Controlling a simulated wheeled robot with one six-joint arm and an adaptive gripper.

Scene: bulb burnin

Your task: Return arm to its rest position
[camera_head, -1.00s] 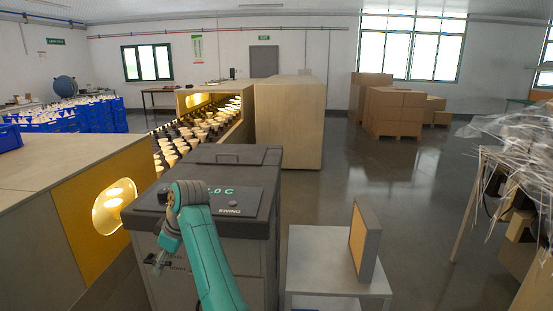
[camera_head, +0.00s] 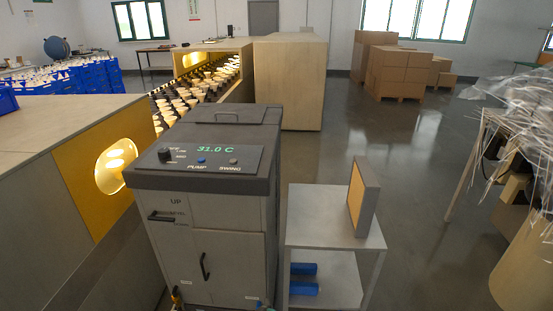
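My arm and gripper are out of the picture in the head view, so the gripper's state does not show. A dark grey machine (camera_head: 205,250) stands in the middle, where the arm was in front of it. Its top panel has a green display (camera_head: 216,149) reading 31.0 C, a black knob and small buttons marked PUMP and SWING. The front has a door with a dark handle (camera_head: 204,267).
A grey cart (camera_head: 310,228) with an upright framed filter (camera_head: 363,197) stands right of the machine. Blue cylinders (camera_head: 303,279) lie on its lower shelf. A bench (camera_head: 40,130) with a lit opening is left. A plastic-draped table (camera_head: 510,160) is right. The floor between is clear.

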